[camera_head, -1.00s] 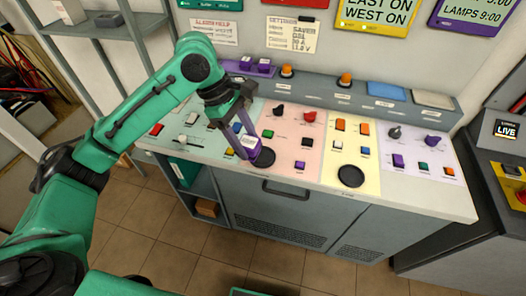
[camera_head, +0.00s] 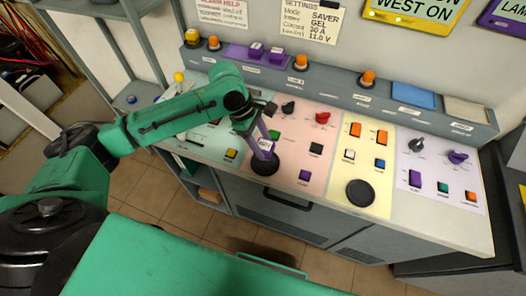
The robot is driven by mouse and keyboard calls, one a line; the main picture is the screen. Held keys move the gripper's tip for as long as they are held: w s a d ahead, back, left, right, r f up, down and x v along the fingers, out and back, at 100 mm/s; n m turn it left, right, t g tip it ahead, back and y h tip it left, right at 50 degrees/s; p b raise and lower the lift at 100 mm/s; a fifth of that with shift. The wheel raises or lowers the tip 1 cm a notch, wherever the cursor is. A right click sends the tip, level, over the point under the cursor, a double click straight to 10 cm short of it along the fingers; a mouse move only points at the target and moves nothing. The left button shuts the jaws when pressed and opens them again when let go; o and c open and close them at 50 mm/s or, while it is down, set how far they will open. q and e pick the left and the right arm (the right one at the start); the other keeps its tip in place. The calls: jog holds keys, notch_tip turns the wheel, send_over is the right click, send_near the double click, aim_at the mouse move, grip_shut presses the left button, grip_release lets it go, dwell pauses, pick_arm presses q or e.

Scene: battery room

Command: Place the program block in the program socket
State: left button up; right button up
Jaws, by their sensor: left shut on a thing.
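My left gripper (camera_head: 262,143) is shut on a purple block with a white label (camera_head: 267,146), which appears to be the program block. It holds the block over the left black round recess (camera_head: 264,167) at the console's front edge, which may be the program socket. I cannot tell whether the block touches it. The gripper and block hide part of the recess. A second black round recess (camera_head: 360,194) lies to the right on the yellow panel and is empty. My right gripper is not in view.
The console (camera_head: 430,224) carries several knobs and coloured buttons close around the gripper. Two more purple blocks stand in a purple rack (camera_head: 236,51) on the rear ledge, beside orange lamps (camera_head: 301,61). A grey shelf (camera_head: 110,8) stands at the left.

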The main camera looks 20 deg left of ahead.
pick_arm(q)
notch_tip(320, 180, down, 6)
jog(key=shift+w+r+p, duration=0.1)
jog(key=shift+p, duration=0.2)
jog(key=shift+f, duration=0.2)
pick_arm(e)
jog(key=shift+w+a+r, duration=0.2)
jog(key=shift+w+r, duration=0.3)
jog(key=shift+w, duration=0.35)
pick_arm(q)
jog(key=o, duration=1.4)
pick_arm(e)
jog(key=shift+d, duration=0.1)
pick_arm(q)
jog(key=shift+r, duration=0.1)
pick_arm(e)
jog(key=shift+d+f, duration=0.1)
pick_arm(q)
jog(key=b+v, duration=0.2)
jog(key=v, duration=1)
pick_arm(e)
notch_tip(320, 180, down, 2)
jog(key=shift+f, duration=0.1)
